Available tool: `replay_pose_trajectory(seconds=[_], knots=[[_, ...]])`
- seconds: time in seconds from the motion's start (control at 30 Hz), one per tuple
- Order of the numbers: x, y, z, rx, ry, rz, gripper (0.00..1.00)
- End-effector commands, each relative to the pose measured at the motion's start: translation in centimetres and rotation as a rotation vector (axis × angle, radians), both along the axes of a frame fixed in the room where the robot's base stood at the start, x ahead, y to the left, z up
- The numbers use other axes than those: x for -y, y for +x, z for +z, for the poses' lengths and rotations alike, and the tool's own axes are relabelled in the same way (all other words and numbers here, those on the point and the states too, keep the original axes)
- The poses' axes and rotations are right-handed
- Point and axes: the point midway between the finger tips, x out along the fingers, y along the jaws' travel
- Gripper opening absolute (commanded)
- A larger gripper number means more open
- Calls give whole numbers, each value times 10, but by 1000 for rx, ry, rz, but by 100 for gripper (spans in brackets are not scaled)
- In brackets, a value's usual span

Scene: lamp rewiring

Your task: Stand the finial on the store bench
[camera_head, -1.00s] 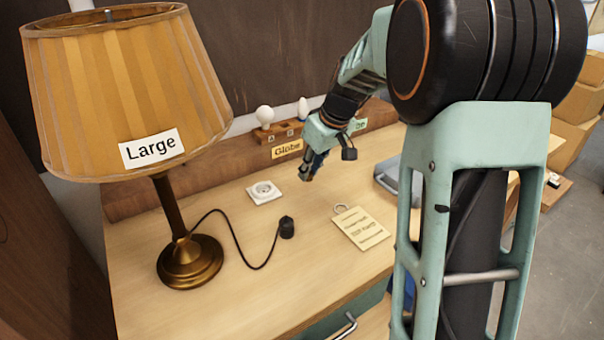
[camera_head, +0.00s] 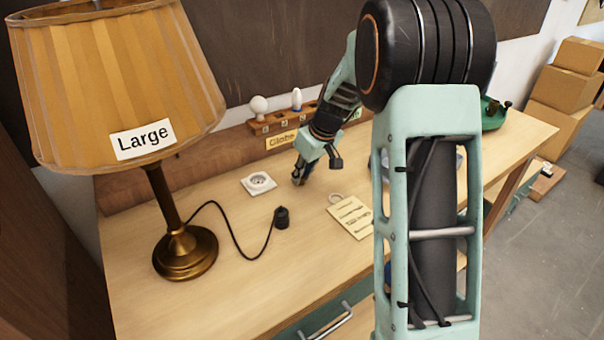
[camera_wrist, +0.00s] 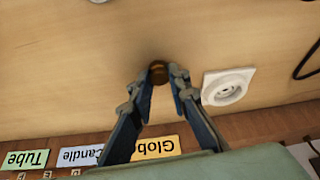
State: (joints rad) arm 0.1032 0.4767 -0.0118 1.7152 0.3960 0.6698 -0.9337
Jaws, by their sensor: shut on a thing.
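My gripper (camera_head: 298,181) is low over the wooden bench (camera_head: 225,210), right of the white wall socket plate (camera_head: 258,184). In the wrist view my gripper (camera_wrist: 159,80) has its fingertips closed on the finial (camera_wrist: 158,70), a small round dark brass piece. The finial sits at the very tips, over bare bench top. I cannot tell whether its lower end touches the wood. In the head view the fingers hide the finial.
A lamp (camera_head: 172,205) with a "Large" shade and a corded plug (camera_head: 282,217) stand at the left. A bulb rack (camera_head: 283,123) with labels stands along the back. A green tray (camera_head: 494,113) is at the far right.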

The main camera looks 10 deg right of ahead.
Motion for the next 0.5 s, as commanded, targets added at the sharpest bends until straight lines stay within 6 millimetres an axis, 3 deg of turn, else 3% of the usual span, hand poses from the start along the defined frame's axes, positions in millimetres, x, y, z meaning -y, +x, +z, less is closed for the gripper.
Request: replay_pose_trajectory(seconds=[0.03,0.07,0.2,0.5], knots=[[0,0,-3,0,0,0,0],[0,0,-3,0,0,0,17],[0,0,-2,0,0,0,33],[0,0,-1,0,0,0,34]])
